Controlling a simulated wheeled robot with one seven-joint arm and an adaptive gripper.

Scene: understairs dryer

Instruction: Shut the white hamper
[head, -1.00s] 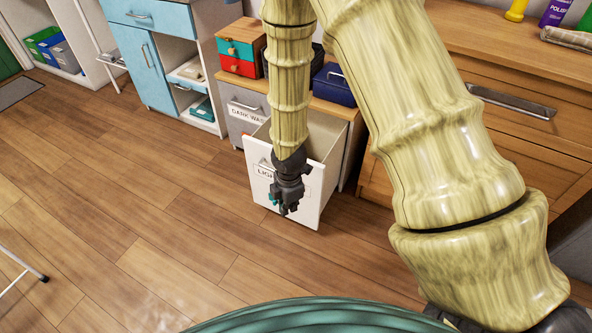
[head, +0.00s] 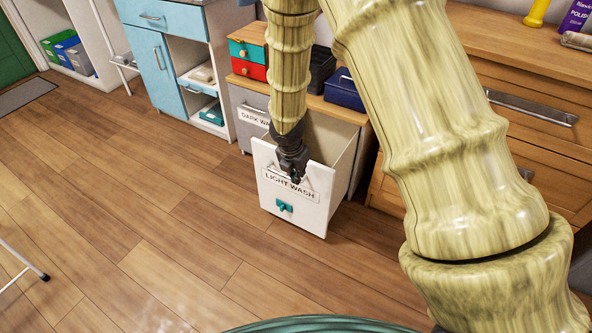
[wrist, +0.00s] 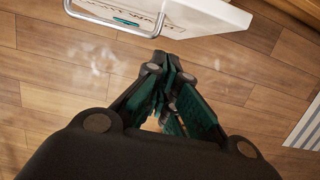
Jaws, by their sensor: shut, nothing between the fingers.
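The white hamper (head: 272,204) is a pull-out drawer with a "LIGHT WASH" label and a small teal piece low on its front. It stands open, pulled out from the cabinet, and its inside shows behind the front. My gripper (head: 296,178) is shut and empty, in front of the upper part of the hamper front, near the label. I cannot tell whether it touches. In the wrist view the gripper (wrist: 168,98) has its fingers together, and the white front (wrist: 200,14) with a metal bar handle (wrist: 118,22) lies at the top edge.
The grey "DARK WASH" hamper (head: 250,108) sits shut to the left. A wooden drawer cabinet (head: 540,150) stands to the right. A dark blue box (head: 344,92) and a small red and teal drawer box (head: 247,62) stand above. Wooden floor (head: 150,220) in front is clear.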

